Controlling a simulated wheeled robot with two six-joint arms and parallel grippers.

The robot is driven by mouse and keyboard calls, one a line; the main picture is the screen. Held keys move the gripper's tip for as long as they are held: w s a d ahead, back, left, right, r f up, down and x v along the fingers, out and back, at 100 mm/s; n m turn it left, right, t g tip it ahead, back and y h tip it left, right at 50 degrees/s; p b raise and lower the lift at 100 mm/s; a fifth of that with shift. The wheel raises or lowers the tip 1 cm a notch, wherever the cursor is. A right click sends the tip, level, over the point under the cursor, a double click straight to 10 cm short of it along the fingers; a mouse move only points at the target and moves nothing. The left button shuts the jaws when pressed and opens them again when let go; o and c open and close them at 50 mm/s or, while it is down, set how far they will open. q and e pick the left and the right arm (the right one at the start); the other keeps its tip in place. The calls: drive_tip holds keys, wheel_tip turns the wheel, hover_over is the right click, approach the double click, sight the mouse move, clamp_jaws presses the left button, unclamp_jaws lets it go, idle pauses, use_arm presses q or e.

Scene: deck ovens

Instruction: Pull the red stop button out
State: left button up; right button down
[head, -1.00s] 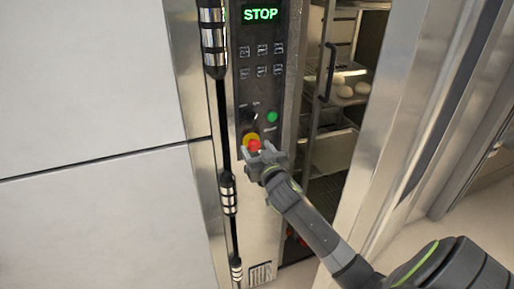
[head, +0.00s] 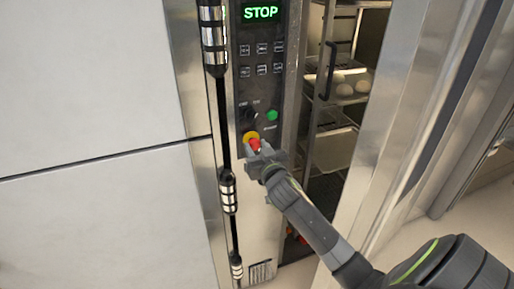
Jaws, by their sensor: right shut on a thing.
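The red stop button (head: 255,145) sits on a yellow collar (head: 249,137) low on the dark control panel (head: 259,90). My right gripper (head: 257,150) comes in from the lower right. Its fingers are shut on the red button, and they hide part of it. The panel's display (head: 261,13) reads STOP in green. My left gripper is not in view.
A green button (head: 272,115) and a dark knob (head: 250,115) are just above the stop button. A black bar with metal collars (head: 228,192) runs down left of the panel. At right, a rack with trays (head: 348,95) stands behind an open steel-framed doorway.

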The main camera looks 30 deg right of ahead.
drive_tip(key=shift+s+a, duration=0.15)
drive_tip(key=shift+s, duration=0.55)
drive_tip(key=shift+f, duration=0.15)
drive_tip(key=c, duration=1.3)
unclamp_jaws()
drive_tip(key=shift+c, duration=0.2)
drive_tip(key=o, duration=0.4)
drive_tip(key=shift+s, duration=0.15)
drive_tip(key=shift+s+a, duration=0.15)
drive_tip(key=shift+s, duration=0.2)
drive_tip(key=b+v, duration=0.3)
drive_tip(key=v, duration=1.3)
drive_tip(key=shift+s+a, duration=0.2)
drive_tip(key=shift+s, duration=0.05)
